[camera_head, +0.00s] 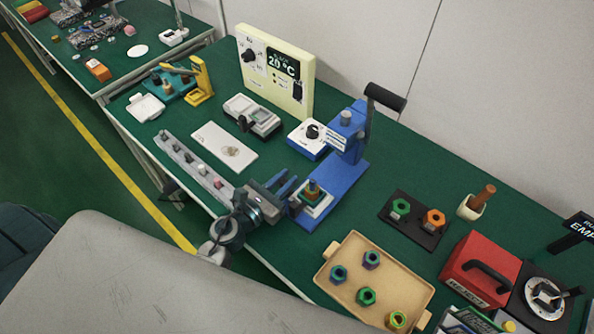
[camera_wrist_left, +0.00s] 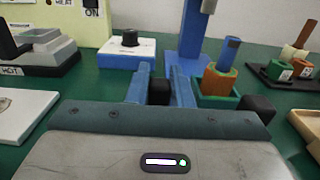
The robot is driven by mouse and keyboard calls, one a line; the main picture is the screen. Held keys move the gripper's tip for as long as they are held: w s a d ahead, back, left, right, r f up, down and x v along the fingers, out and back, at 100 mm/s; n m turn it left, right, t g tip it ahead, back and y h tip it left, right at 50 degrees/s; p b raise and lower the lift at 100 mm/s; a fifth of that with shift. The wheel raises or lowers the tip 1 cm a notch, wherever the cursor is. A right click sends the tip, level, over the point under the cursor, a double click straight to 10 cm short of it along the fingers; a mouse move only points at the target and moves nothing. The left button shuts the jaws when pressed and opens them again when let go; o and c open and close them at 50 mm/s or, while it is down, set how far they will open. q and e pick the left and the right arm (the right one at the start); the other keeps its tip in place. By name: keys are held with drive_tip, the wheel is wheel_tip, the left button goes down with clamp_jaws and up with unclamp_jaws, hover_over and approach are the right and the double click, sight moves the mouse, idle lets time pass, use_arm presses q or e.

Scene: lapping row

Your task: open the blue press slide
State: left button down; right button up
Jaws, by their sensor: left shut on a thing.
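The blue press (camera_head: 345,150) stands on the green bench, with a black-handled lever at its top. Its slide (camera_head: 316,208) lies at the front end of the blue base, clear of the column. It carries a green nest (camera_wrist_left: 218,101) with an orange nut (camera_wrist_left: 218,82) and an upright blue pin (camera_wrist_left: 231,50). My left gripper (camera_head: 288,186) is beside the slide, on its left. In the left wrist view its blue fingers (camera_wrist_left: 160,84) are shut on a small black block, apparently the slide's handle (camera_wrist_left: 159,92). The fingers partly hide it. My right gripper is not in view.
A tan tray (camera_head: 345,293) with several nuts lies in front of the press. A black holder (camera_head: 414,219) with two nuts is to the right. A white plate (camera_head: 225,148) and a long grey rack (camera_head: 195,166) lie left of the gripper. A white-and-blue knob box (camera_head: 305,141) stands close behind.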

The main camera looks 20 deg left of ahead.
use_arm(q)
drive_tip(key=shift+s, duration=0.25)
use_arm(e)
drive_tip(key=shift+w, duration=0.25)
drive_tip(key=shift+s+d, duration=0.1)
use_arm(q)
drive_tip(key=c, duration=1.3)
unclamp_jaws()
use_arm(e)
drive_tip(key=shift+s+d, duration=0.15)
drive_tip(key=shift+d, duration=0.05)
